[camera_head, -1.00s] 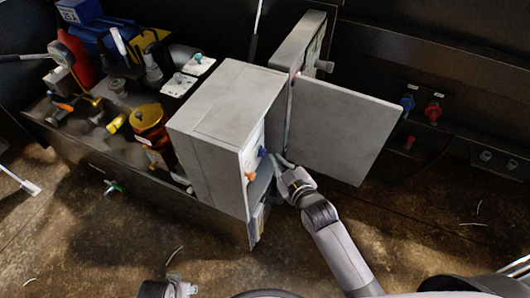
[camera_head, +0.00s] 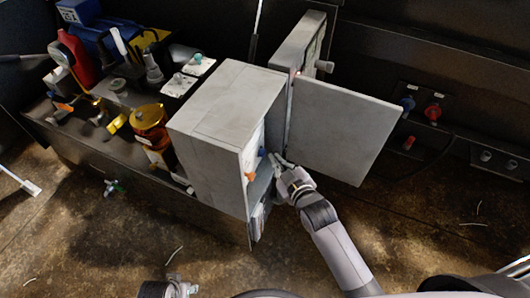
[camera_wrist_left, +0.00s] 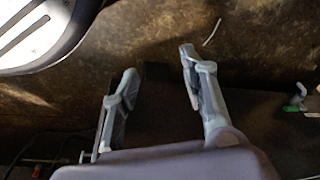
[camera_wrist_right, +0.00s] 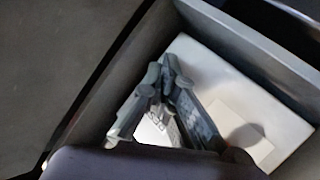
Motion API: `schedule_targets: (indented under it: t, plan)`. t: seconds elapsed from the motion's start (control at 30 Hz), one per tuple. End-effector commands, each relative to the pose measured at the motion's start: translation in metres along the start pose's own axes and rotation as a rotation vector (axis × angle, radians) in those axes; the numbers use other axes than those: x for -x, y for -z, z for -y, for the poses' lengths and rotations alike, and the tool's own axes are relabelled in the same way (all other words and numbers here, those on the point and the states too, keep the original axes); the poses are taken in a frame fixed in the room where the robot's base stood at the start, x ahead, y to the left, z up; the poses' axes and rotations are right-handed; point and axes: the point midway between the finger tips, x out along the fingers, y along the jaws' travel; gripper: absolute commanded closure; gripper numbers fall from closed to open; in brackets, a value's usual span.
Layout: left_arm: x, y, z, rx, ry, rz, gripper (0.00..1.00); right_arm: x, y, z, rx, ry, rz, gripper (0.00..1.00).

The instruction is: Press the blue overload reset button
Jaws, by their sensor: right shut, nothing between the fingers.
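A small blue knob or button (camera_head: 262,152) shows on the side face of the grey cabinet (camera_head: 225,98), above an orange knob (camera_head: 250,177). I cannot tell if it is the overload reset button. My right gripper (camera_head: 277,158) is shut and empty, just right of it, between the cabinet and an open grey door (camera_head: 340,130). In the right wrist view the shut fingers (camera_wrist_right: 161,68) point into a grey enclosure with a pale panel (camera_wrist_right: 270,105); no blue button shows there. My left gripper (camera_wrist_left: 159,63) is open and empty over the floor.
A blue knob (camera_head: 407,104) and a red knob (camera_head: 433,112) are on the dark wall at right. An amber canister (camera_head: 150,125) and several tools crowd the bench left of the cabinet. The floor in front is mostly clear.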

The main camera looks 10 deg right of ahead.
Motion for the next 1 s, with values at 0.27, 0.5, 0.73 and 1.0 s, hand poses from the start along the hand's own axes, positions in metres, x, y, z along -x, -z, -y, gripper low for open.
schedule_targets:
  t: [0.27,0.5,0.73,1.0]
  plan:
    - [-0.013,-0.008,0.001,-0.001,0.001,0.011,0.6,-0.004,0.004,0.003,0.0,0.0,-0.001,1.0]
    - [-0.015,-0.008,0.0,-0.002,0.001,0.012,0.6,-0.005,0.004,0.003,0.0,0.0,-0.001,1.0]
    - [-0.014,-0.007,0.0,-0.002,0.0,0.009,0.6,-0.005,0.004,0.004,0.0,0.0,-0.001,1.0]
    - [-0.015,-0.009,-0.001,-0.002,-0.001,0.009,0.6,-0.007,0.006,0.005,-0.001,0.0,-0.001,1.0]
